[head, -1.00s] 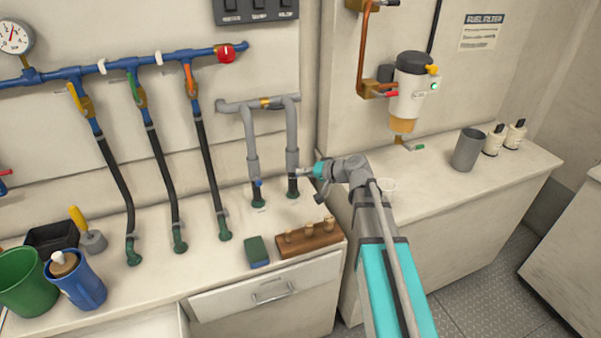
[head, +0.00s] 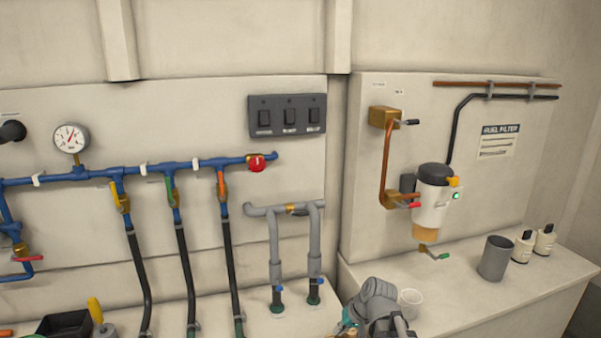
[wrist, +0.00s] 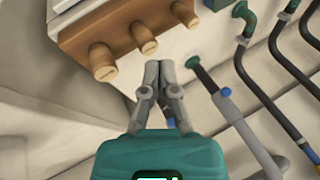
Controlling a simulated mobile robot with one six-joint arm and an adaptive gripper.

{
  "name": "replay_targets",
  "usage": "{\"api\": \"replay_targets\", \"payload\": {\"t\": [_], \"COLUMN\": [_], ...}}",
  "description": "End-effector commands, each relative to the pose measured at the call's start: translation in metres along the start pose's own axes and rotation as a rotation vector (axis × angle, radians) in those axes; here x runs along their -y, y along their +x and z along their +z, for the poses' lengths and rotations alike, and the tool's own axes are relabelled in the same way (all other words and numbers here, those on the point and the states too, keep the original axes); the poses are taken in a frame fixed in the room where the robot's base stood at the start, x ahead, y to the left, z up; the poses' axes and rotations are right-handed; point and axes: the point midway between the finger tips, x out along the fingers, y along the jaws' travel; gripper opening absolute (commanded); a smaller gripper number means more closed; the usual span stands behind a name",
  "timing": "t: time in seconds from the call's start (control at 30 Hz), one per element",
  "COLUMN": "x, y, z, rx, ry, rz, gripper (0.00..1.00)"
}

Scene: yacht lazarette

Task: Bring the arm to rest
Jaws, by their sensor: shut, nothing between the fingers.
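My gripper (wrist: 151,72) is in the middle of the wrist view, its two grey fingers together and empty. In that view the fingertips lie in front of the pale counter, beside the wooden block with pegs (wrist: 115,28); I cannot tell the gap between them. In the head view my arm's wrist (head: 378,300) shows at the bottom edge, near the joint of the two counters. The fingers are hardly visible there.
Grey pipes (head: 275,235) and black hoses (head: 187,275) rise from the left counter.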

Motion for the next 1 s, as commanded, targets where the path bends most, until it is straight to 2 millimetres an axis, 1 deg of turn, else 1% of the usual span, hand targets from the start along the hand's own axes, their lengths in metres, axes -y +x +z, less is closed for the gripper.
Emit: {"api": "replay_targets", "payload": {"t": [0.03, 0.2, 0.3, 0.4, 0.57, 1.0], "x": [-0.004, -0.028, -0.039, -0.046, -0.051, -0.051], "y": [-0.007, -0.023, -0.032, -0.039, -0.043, -0.043], "z": [0.015, 0.052, 0.067, 0.076, 0.082, 0.082], "rx": [0.033, 0.133, 0.173, 0.200, 0.217, 0.216], "ry": [-0.003, -0.002, 0.005, 0.010, 0.015, 0.015], "rz": [0.055, 0.247, 0.336, 0.398, 0.440, 0.440], "gripper": [0.00, 0.00, 0.00, 0.00, 0.00, 0.00]}}
